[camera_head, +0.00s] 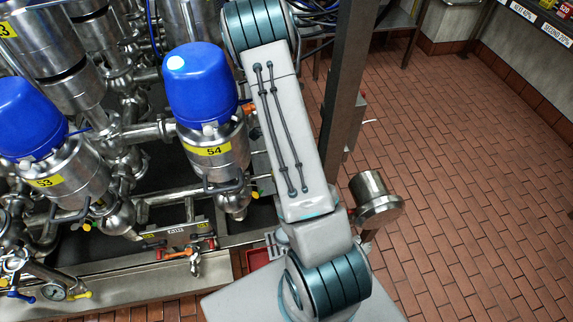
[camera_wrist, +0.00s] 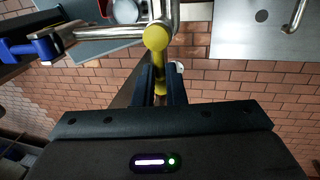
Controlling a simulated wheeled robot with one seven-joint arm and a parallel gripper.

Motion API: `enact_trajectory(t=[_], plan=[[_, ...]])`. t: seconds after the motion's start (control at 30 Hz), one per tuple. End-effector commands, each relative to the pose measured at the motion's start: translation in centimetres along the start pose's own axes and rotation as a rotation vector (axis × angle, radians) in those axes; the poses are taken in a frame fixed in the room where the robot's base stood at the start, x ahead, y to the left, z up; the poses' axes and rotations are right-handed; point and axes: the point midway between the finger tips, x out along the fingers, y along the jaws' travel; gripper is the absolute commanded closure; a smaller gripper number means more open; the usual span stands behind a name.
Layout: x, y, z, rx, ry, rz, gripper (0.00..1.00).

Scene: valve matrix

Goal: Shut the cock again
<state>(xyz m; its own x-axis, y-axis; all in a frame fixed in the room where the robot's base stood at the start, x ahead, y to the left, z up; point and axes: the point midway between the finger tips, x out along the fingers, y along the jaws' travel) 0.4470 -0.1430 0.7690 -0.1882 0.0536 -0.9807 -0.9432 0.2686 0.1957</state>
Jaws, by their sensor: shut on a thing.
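In the wrist view, the cock has a yellow handle with a round yellow hub (camera_wrist: 155,38) at its upper end. The handle's lever runs down from the hub between my gripper's two dark fingers (camera_wrist: 161,88). My gripper is shut on this yellow lever. The hub sits against a steel pipe (camera_wrist: 110,32) that runs off to the left. My gripper and this cock cannot be made out in the head view, where my arm crosses the middle.
A blue handle (camera_wrist: 40,48) sits on the pipe at left in the wrist view. In the head view, blue-capped valve 54 (camera_head: 205,90) stands close left of my arm and valve 53 (camera_head: 35,120) further left. A dark post (camera_head: 345,80) stands right; tiled floor (camera_head: 470,200) is clear beyond.

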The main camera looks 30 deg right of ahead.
Motion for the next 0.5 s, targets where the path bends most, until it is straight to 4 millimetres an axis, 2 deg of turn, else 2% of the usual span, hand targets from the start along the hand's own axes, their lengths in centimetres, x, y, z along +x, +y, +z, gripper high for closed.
enact_trajectory(t=[0.47, 0.5], plan=[[-0.1, -0.14, -0.02, -0.014, 0.004, -0.003, 1.0], [-0.1, -0.14, -0.02, -0.014, 0.004, -0.003, 0.81]])
